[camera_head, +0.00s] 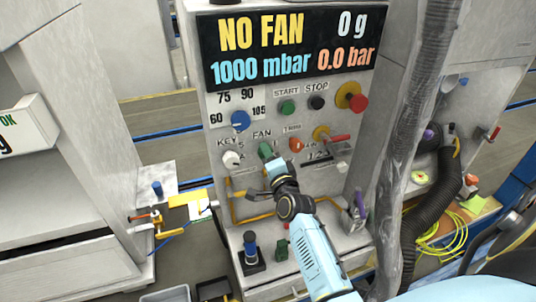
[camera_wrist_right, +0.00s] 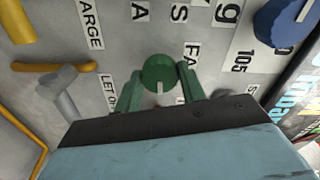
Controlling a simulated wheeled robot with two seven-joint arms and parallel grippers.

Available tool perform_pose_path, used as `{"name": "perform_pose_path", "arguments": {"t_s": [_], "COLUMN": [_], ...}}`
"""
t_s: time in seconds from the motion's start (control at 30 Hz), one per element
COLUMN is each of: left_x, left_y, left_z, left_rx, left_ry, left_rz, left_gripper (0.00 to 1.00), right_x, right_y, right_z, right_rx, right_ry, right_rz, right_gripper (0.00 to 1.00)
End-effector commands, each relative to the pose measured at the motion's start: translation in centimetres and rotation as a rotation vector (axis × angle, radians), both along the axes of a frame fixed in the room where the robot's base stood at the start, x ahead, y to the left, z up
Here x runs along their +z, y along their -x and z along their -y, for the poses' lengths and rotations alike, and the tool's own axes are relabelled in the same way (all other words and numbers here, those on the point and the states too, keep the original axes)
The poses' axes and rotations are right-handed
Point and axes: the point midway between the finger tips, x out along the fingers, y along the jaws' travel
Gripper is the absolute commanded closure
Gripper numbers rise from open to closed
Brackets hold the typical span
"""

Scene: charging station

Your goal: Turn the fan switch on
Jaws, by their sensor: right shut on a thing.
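The fan switch (camera_head: 265,150) is a green round knob under the FAN label on the grey control panel (camera_head: 215,180). In the right wrist view the knob (camera_wrist_right: 158,72) has a pale line mark on its lower part. My right gripper (camera_head: 271,160) reaches up from below. Its green fingers (camera_wrist_right: 160,88) stand on both sides of the knob and are shut on it. The fingers partly hide the knob in the head view. The panel's display (camera_head: 295,45) reads NO FAN, 0 g, 1000 mbar and 0.0 bar. My left gripper is not in view.
Close by on the panel are a blue knob (camera_head: 240,121), a white key knob (camera_head: 232,158), an orange-red knob (camera_head: 296,145) and a red-handled valve (camera_head: 338,138). A large grey hose (camera_head: 420,120) hangs to the right of the panel.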

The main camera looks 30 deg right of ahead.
Motion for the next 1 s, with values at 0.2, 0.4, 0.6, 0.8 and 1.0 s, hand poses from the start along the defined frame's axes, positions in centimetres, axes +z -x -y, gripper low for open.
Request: {"name": "perform_pose_path", "arguments": {"t_s": [0.2, 0.4, 0.6, 0.8, 1.0], "left_x": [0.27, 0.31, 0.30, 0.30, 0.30], "left_y": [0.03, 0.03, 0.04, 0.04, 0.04], "left_z": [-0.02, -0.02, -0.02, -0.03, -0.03], "left_rx": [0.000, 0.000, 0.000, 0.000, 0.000], "left_ry": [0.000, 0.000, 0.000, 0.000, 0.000], "left_rz": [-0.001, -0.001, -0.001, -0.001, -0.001], "left_gripper": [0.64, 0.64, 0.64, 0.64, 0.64], "right_x": [-0.03, -0.06, -0.05, -0.05, -0.03], "right_y": [0.00, 0.00, 0.00, 0.00, 0.00], "right_z": [-0.01, -0.02, -0.01, -0.01, 0.00], "right_rx": [0.000, 0.001, 0.001, 0.001, 0.001], "right_ry": [-0.061, -0.081, -0.082, -0.082, -0.080], "right_rz": [0.012, 0.018, 0.018, 0.018, 0.018], "right_gripper": [0.83, 0.83, 0.83, 0.51, 0.39]}}
